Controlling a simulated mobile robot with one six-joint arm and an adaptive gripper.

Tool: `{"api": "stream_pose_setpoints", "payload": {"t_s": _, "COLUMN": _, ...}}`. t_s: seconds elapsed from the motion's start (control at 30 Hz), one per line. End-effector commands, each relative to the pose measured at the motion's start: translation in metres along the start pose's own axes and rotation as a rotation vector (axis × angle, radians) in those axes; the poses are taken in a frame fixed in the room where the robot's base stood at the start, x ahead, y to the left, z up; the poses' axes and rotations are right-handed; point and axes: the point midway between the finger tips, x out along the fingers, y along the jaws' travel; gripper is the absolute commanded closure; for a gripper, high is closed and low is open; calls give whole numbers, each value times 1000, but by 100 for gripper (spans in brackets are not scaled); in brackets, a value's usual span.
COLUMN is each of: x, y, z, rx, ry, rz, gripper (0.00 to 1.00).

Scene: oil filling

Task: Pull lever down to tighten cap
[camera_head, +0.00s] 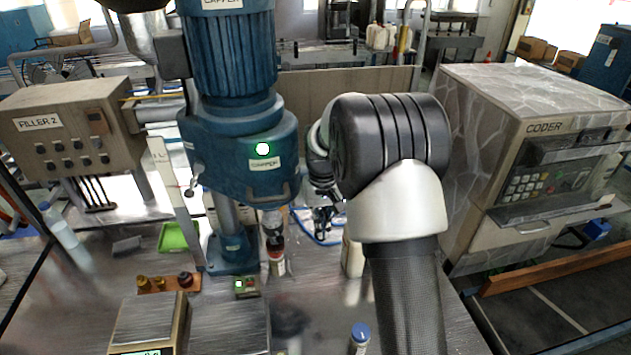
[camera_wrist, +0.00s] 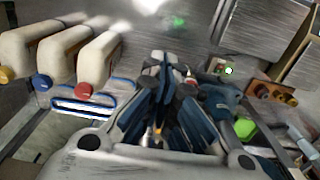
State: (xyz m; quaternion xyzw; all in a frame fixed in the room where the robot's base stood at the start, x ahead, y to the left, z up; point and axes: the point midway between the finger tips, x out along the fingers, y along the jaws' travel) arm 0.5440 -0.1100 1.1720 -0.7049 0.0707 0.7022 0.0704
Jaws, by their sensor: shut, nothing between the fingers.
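The blue capper (camera_head: 240,165) stands at center left in the head view, with a lit green lamp on its front. A curved handle (camera_head: 285,192) shows low on its front, and a thin arm with a small knob (camera_head: 190,191) hangs at its left side; I cannot tell which is the lever. A small bottle (camera_head: 277,265) with a reddish top stands under the capping head. My gripper (camera_head: 322,225) is right of the capper head, apart from it, and partly hidden by my arm. In the wrist view my gripper (camera_wrist: 163,65) is shut and empty.
A scale (camera_head: 147,325), a small button box (camera_head: 246,287) and a green tray (camera_head: 178,236) share the metal table. A blue-capped bottle (camera_head: 360,338) is near the front. The coder (camera_head: 540,150) stands at right.

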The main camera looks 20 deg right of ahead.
Motion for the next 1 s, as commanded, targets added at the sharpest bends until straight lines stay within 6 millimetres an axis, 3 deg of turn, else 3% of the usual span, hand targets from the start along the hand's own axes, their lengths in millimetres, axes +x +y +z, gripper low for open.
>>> {"api": "stream_pose_setpoints", "payload": {"t_s": 0.5, "x": 20, "y": 0, "z": -12, "rx": 0, "ry": -5, "rz": 0, "gripper": 100}}
{"api": "stream_pose_setpoints", "payload": {"t_s": 1.0, "x": 24, "y": 0, "z": -17, "rx": 0, "ry": -3, "rz": 0, "gripper": 100}}
